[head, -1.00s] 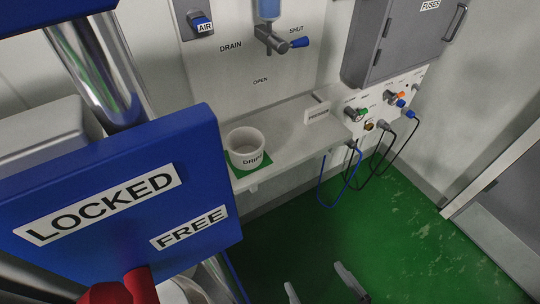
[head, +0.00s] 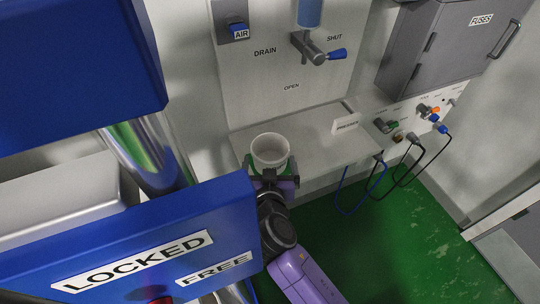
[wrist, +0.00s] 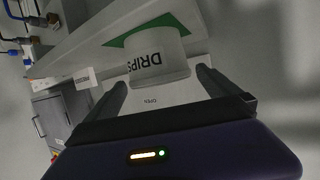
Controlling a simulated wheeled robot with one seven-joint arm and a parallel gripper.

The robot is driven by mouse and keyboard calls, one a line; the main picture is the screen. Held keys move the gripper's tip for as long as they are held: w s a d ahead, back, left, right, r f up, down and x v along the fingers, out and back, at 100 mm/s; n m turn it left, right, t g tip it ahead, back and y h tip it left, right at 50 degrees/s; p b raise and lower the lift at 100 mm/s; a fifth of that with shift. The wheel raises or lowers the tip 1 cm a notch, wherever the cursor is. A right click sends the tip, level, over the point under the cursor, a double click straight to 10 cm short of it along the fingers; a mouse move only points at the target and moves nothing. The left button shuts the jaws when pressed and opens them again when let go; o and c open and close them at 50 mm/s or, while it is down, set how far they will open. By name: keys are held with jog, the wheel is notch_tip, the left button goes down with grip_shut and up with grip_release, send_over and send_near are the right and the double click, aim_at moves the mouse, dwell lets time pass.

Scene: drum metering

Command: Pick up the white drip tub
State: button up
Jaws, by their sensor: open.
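The white drip tub (head: 270,149) stands upright on a green mat at the near left of the grey shelf in the head view. In the wrist view the tub (wrist: 162,62) shows its DRIPS label and looks rolled over because the camera is turned. My gripper (head: 272,172) is at the near side of the tub and hides its lower front in the head view. In the wrist view my gripper (wrist: 162,84) is open, its two fingers spread with the tub ahead and between their lines. I cannot tell whether the fingers touch it.
The shelf (head: 315,145) carries a small labelled block (head: 346,124) to the right. A drain valve with a blue handle (head: 337,54) hangs above on the wall. Cables (head: 375,185) hang at the right. A blue LOCKED/FREE panel (head: 160,250) stands at the left.

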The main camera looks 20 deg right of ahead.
aim_at(270, 143)
jog(key=p+x, duration=0.1)
jog(key=x, duration=0.5)
jog(key=shift+w+d, duration=0.2)
jog(key=shift+c, duration=0.2)
jog(key=c, duration=1.1)
